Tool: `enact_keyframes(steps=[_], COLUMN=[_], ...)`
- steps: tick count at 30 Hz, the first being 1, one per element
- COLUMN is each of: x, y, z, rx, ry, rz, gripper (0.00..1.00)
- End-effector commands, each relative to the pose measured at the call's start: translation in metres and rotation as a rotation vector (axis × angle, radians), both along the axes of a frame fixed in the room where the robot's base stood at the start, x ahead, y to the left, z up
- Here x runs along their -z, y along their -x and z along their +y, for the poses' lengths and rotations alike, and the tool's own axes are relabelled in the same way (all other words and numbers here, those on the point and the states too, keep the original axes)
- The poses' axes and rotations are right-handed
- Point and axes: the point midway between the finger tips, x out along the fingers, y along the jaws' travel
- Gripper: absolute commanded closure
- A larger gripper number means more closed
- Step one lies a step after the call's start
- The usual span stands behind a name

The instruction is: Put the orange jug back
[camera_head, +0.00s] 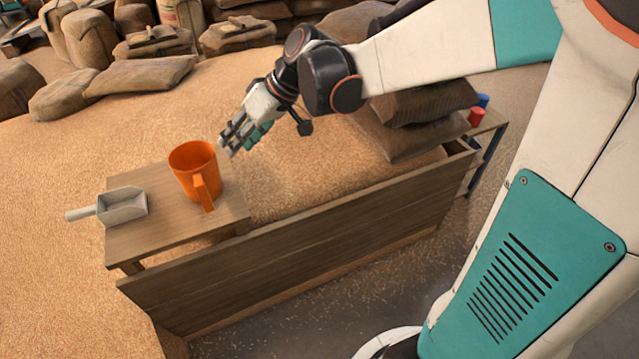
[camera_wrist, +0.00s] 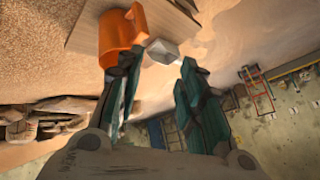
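The orange jug (camera_head: 194,172) stands upright on a small wooden table (camera_head: 226,212), its handle toward the front. My gripper (camera_head: 229,144) is up and to the right of the jug in the head view, above the grain, and apart from it as far as I can tell. In the wrist view my gripper (camera_wrist: 155,95) has its two fingers spread with nothing between them. The jug (camera_wrist: 118,36) shows there beyond the left finger, which covers a little of its lower part.
A grey scoop (camera_head: 122,206) lies on the table left of the jug. A wooden board wall (camera_head: 290,255) borders the grain in front. Sacks (camera_head: 400,125) are piled at the right, beside red (camera_head: 477,117) and blue cups. More sacks (camera_head: 140,75) lie at the back.

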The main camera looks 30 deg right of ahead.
Motion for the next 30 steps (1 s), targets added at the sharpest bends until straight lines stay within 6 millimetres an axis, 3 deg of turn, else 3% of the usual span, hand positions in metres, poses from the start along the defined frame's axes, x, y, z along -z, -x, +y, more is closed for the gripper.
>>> enact_keyframes(steps=[1, 8, 18, 24, 30], x=[-0.005, -0.018, -0.016, -0.009, -0.007], y=[0.016, 0.078, 0.163, 0.193, 0.203], z=[-0.002, -0.023, -0.059, -0.076, -0.082], rx=[0.032, 0.198, 0.424, 0.514, 0.546], ry=[0.026, 0.143, 0.281, 0.323, 0.338], rz=[0.005, 0.014, -0.045, -0.094, -0.115], gripper=[0.65, 0.65, 0.65, 0.65, 0.65])
